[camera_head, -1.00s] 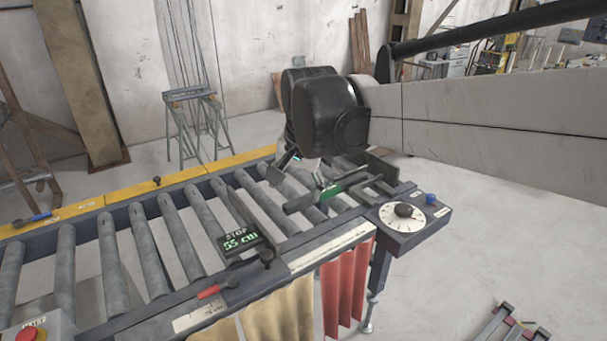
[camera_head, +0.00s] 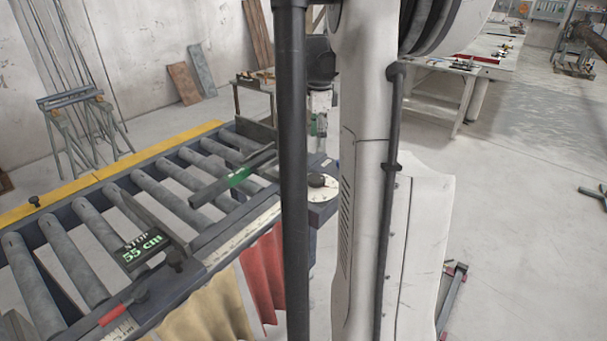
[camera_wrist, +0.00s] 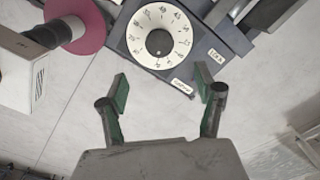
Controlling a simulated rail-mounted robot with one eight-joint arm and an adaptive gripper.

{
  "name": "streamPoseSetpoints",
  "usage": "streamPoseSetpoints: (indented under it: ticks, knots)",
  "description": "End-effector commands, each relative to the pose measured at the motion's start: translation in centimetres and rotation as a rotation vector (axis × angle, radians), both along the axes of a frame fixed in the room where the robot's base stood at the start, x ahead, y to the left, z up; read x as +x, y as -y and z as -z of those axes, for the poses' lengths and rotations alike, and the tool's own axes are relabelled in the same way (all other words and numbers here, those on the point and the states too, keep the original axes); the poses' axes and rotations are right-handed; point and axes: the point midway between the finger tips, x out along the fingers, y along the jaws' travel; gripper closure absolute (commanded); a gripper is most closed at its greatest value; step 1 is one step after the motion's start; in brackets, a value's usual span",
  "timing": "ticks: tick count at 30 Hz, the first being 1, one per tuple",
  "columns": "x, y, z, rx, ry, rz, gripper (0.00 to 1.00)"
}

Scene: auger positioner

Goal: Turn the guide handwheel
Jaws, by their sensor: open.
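The round white numbered dial with a black central knob, which looks like the guide handwheel (camera_wrist: 160,42), is on a dark box (camera_wrist: 205,35) at the top centre of the wrist view. In the head view the dial (camera_head: 326,187) is at the conveyor's end, partly hidden by my arm. My gripper (camera_wrist: 162,88) is open and empty. In the wrist view its green-padded fingers are just below the dial, apart from it, with the knob roughly between them.
A roller conveyor (camera_head: 75,258) carries a stop plate with a "55 cm" display (camera_head: 143,246) and a bar with a green mark (camera_head: 238,177). Red (camera_head: 262,268) and tan (camera_head: 208,312) curtains hang at its side.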

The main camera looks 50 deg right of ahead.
Motion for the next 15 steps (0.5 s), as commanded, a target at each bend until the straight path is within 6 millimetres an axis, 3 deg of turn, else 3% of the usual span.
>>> streamPoseSetpoints:
  ticks: [5, 15]
  knots:
    - [0.0, 0.0, 1.7, 0.001, -0.001, 0.001, 0.34]
    - [0.0, 0.0, 7.9, 0.0, 0.0, -0.001, 0.34]
